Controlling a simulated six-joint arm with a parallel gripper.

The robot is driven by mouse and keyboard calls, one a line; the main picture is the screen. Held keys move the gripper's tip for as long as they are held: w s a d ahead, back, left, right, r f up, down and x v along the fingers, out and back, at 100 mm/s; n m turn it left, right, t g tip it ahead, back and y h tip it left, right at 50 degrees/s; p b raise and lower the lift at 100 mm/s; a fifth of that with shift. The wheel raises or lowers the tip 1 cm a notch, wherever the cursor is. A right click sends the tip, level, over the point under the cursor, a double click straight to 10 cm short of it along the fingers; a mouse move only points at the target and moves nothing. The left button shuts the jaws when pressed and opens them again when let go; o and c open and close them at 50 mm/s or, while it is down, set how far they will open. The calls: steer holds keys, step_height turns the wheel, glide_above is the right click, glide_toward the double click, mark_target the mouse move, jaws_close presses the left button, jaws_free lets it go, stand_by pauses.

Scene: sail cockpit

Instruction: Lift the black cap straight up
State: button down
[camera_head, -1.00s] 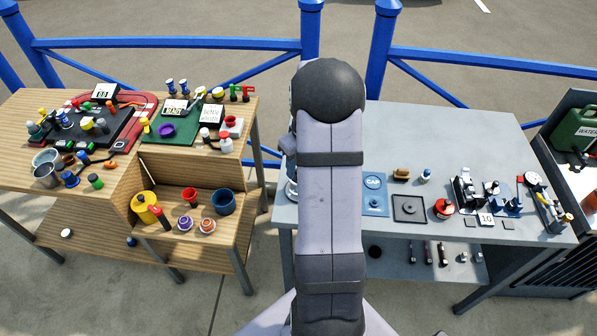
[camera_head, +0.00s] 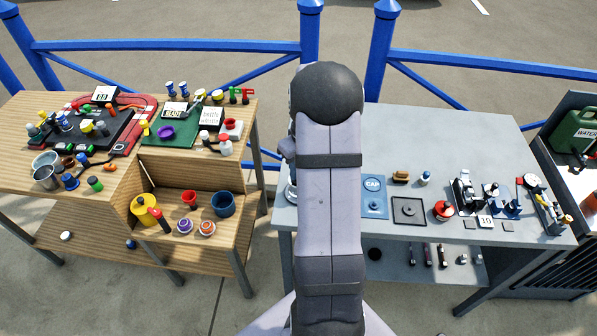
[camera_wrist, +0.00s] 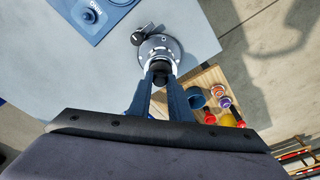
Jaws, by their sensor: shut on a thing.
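In the wrist view, my gripper (camera_wrist: 159,82) has its two dark fingers closed on the black cap (camera_wrist: 160,67). The cap sits at the near side of a round silver fitting (camera_wrist: 158,48) with a dark-handled lever on the grey table. I cannot tell whether the cap is seated on the fitting or just above it. In the head view, my arm hides the gripper and the cap. Only an edge of the silver fitting (camera_head: 291,190) shows there. A blue pad marked CAP (camera_head: 374,184) lies to the right of my arm on the grey table.
The grey table (camera_head: 440,135) is clear at the back. A dark square tray (camera_head: 408,210) and a red-and-black round part (camera_head: 443,210) stand right of the blue pad. A wooden bench (camera_head: 237,105) with many small items is at left, beyond a gap.

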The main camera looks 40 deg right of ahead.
step_height(320, 180, up, 10)
steer(key=b, duration=0.2)
steer(key=shift+f+b, duration=0.15)
steer(key=shift+b, duration=0.15)
steer(key=shift+r+p, duration=0.95)
steer(key=shift+r, duration=0.05)
